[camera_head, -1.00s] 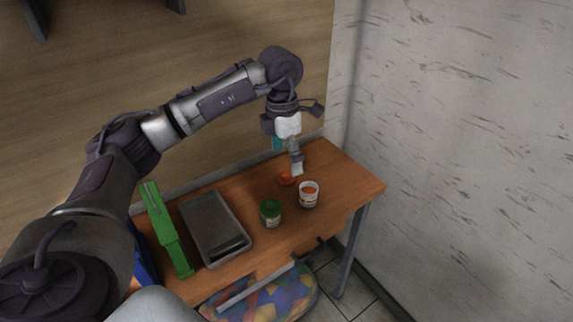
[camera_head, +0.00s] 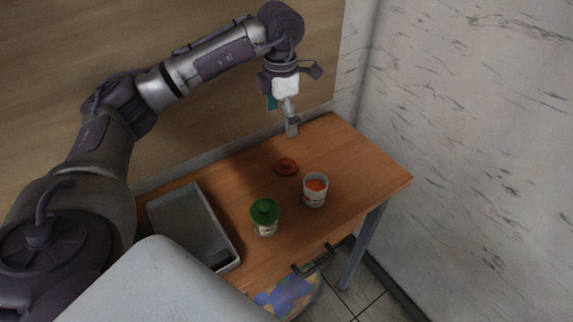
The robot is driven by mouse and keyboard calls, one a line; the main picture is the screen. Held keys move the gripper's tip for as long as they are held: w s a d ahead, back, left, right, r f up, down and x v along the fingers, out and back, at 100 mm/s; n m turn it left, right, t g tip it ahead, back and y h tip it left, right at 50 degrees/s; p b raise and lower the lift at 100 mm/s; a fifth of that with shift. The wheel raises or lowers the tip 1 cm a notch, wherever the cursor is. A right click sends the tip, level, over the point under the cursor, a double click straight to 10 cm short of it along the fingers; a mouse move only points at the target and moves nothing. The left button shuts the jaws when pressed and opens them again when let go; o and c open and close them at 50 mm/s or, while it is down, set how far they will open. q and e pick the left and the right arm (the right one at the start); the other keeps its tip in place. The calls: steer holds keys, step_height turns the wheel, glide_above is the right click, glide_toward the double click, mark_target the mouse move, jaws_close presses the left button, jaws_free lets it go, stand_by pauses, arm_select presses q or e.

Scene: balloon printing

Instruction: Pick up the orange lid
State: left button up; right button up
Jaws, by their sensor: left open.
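The orange lid (camera_head: 286,166) lies on the wooden table, behind and slightly left of an open white jar (camera_head: 315,198) with orange contents. My left gripper (camera_head: 291,130) points down above the far part of the table, apart from the lid and beyond it in the picture. It is open, and nothing shows between its fingers, though they are small here. My right gripper is out of view.
A jar with a green lid (camera_head: 265,213) stands left of the white jar. A grey tray (camera_head: 167,232) lies on the left of the table (camera_head: 368,170). The table's right part is clear. A drawer handle (camera_head: 314,260) shows at the front, and walls stand behind and to the right.

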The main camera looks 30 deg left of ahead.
arm_select(q)
steer(key=p, duration=0.1)
glide_above(284, 164)
steer(key=a, duration=0.1)
steer(key=f, duration=0.8)
steer(key=shift+w, duration=0.25)
steer(key=f+p, duration=0.1)
steer(key=f, duration=0.1)
steer(key=d+f+p, duration=0.1)
steer(key=f, duration=0.1)
steer(key=shift+s+f, duration=0.1)
steer(key=shift+f, duration=0.2)
steer(key=shift+a+f, duration=0.1)
steer(key=shift+f, duration=0.3)
steer(key=c, duration=0.9)
steer(key=shift+r, duration=0.1)
steer(key=shift+c, duration=0.6)
steer(key=shift+s, duration=0.1)
steer(key=shift+c, duration=0.4)
